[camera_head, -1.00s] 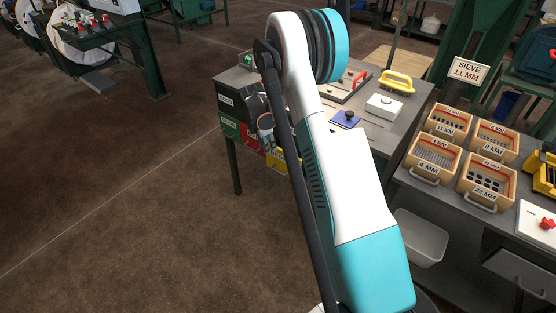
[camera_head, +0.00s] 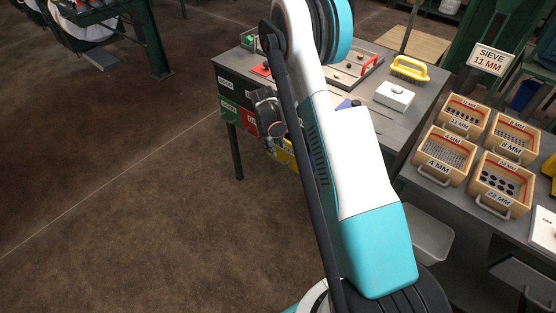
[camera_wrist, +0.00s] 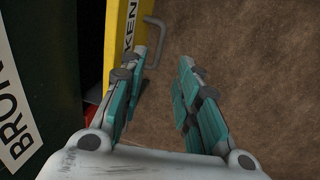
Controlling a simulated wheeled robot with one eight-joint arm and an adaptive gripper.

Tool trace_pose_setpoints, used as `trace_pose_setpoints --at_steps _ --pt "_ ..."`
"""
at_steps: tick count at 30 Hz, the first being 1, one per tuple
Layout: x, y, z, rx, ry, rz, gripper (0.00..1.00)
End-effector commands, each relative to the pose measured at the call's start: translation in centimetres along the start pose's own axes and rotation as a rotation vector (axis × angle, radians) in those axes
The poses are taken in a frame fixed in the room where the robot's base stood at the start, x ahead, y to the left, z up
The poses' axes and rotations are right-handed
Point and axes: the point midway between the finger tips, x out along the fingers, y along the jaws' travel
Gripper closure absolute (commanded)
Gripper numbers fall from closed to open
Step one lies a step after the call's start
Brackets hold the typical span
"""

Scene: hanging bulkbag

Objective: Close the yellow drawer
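The yellow drawer (camera_head: 285,154) is in the side of the grey-topped workbench, partly hidden behind my arm in the head view.
A green drawer (camera_head: 229,103) and a red drawer (camera_head: 248,129) are to the left of the yellow one. The workbench (camera_head: 408,118) holds a yellow-handled tool and a white box. Sieve boxes (camera_head: 444,157) stand on the right table. The floor (camera_head: 150,200) at left is clear.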

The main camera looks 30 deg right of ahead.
Motion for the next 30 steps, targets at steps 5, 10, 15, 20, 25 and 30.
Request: trace_pose_setpoints --at_steps 5,10,15,20,25,30 --pt "4.1 0.0 0.0 0.001 0.0 0.0 0.7" --pt "7.0 0.0 0.0 -0.001 0.0 0.0 0.7" --pt "8.9 0.0 0.0 -0.002 0.0 0.0 0.7" --pt "9.6 0.0 0.0 -0.002 0.0 0.0 0.7" --pt "9.7 0.0 0.0 -0.002 0.0 0.0 0.7" --pt "9.7 0.0 0.0 -0.002 0.0 0.0 0.84"
